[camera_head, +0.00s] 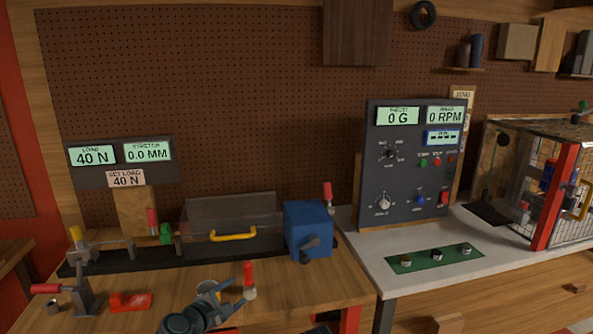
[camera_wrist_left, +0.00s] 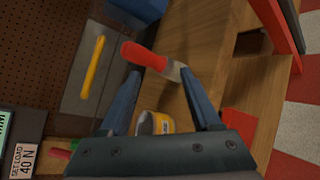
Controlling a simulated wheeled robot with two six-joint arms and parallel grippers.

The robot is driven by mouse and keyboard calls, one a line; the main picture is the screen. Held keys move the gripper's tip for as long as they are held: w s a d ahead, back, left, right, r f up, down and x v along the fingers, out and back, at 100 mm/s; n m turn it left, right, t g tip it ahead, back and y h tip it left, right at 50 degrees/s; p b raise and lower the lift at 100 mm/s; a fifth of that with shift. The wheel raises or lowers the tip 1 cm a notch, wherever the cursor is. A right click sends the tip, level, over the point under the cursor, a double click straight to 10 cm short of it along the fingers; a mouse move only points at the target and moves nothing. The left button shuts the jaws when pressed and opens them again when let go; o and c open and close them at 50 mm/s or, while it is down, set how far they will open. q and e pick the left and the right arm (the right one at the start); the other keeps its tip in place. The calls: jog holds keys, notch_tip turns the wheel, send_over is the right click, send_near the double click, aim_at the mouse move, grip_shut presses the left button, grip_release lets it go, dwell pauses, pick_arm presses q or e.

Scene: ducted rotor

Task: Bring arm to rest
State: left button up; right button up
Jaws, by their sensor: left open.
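My left gripper (camera_head: 222,308) is low over the front of the wooden bench (camera_head: 290,289) in the head view. It is dark, open and empty. In the left wrist view my left gripper (camera_wrist_left: 160,76) has its two fingers spread apart. A red-handled tool (camera_head: 249,271) is just beyond it; its red handle and metal end show past the fingertips in the left wrist view (camera_wrist_left: 146,56). A tin with a yellow label (camera_head: 207,290) is beside the gripper, partly hidden by it. My right gripper is in neither view.
A long rig with a yellow-handled cover (camera_head: 233,236) and a blue block (camera_head: 308,230) lines the back of the bench. A red clamp-like piece (camera_head: 130,301) lies front left. A control panel (camera_head: 409,165) and a caged unit (camera_head: 545,180) stand on the right bench.

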pick_arm(q)
jog(key=s+d+f+m+g+p, duration=0.2)
jog(key=s+d+f+m+g, duration=0.25)
jog(key=d+m, duration=0.25)
jog(key=s+d+f+m+g+p, duration=0.1)
jog(key=s+d+f+m+g, duration=0.25)
jog(key=s+d+m, duration=0.3)
jog(key=s+a+m+g+y+p, duration=0.2)
jog(key=s+m+g+y, duration=0.3)
jog(key=s+m, duration=0.5)
jog(key=shift+s+a+f+m+g+y, duration=0.35)
jog(key=shift+a+m+y, duration=0.2)
jog(key=shift+y, duration=0.45)
jog(key=shift+w+d, duration=0.1)
